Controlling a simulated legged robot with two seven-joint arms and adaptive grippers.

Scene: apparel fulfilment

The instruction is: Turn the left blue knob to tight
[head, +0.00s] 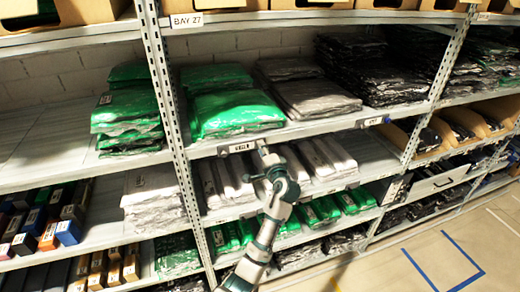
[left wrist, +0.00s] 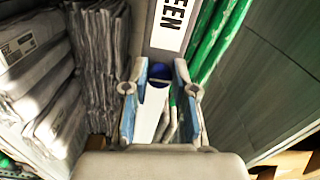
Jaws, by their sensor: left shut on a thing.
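A dark blue knob (left wrist: 159,70) shows in the left wrist view, on the shelf edge just below a white label reading "EEN" (left wrist: 173,22). My left gripper (left wrist: 160,78) has its two blue-padded fingers on either side of the knob, shut on it. The fingers hide its sides, so I cannot tell how far it is turned. In the head view my left gripper (head: 262,152) is at the front edge of the middle shelf, beside a small label (head: 240,147). The knob is too small to make out there. My right gripper is in neither view.
Green packs (head: 235,112) and grey packs (head: 315,97) lie on the shelf above the gripper. Pale bagged packs (head: 222,182) lie on the shelf below, close around my wrist. A perforated metal upright (head: 172,110) stands left of the gripper. The floor (head: 430,255) at right is clear.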

